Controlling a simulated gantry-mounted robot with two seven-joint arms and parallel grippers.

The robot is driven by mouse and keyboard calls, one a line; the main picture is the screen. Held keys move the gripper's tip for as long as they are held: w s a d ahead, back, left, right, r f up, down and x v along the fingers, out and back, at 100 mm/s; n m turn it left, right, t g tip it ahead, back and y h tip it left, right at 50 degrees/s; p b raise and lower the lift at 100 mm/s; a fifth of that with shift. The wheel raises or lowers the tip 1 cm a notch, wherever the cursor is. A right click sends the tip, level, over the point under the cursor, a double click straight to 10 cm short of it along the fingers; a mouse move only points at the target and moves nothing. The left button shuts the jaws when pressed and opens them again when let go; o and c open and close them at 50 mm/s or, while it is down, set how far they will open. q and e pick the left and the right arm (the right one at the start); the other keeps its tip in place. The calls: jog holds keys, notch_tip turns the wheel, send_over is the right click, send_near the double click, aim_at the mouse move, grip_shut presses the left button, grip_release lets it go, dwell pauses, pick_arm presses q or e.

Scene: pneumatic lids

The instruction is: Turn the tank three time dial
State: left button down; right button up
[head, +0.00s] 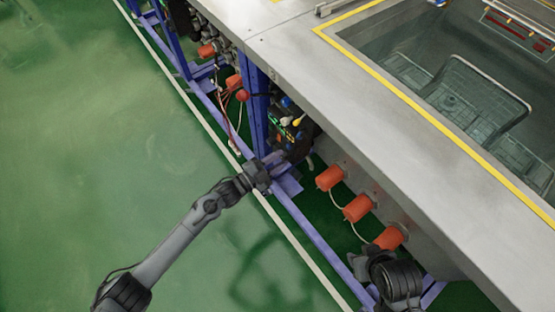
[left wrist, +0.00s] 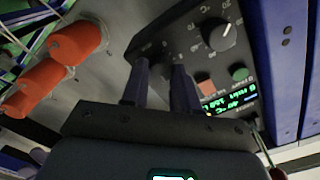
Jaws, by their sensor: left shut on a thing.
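A dark control box (head: 284,124) with lit green displays is mounted under the counter, beside a blue post. In the left wrist view its panel (left wrist: 199,55) shows a round black dial (left wrist: 222,34) with a white pointer and scale, apart from my fingers. My left gripper (head: 284,160) reaches the box from the left; in the wrist view its two fingers (left wrist: 160,72) are shut on a dial at the panel's left part. That dial is mostly hidden between the fingers, and its label and pointer cannot be read. My right arm is at the lower right; its fingers are not clear.
Orange cylinders (head: 357,208) stick out below the counter right of the box. A blue frame rail (head: 318,230) runs along the floor. The steel counter (head: 375,135) overhangs the box. A red button (left wrist: 206,87) and green button (left wrist: 239,74) sit near the green displays. Open green floor lies left.

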pick_arm(q)
jog(key=c, duration=0.8)
grip_release()
jog(key=shift+c, duration=0.2)
jog(key=shift+s+a+p, duration=0.35)
jog(key=shift+a, duration=0.15)
jog(key=p+v, duration=0.3)
jog(key=v, duration=0.6)
jog(key=shift+s+a, duration=0.2)
jog(key=shift+a, duration=0.05)
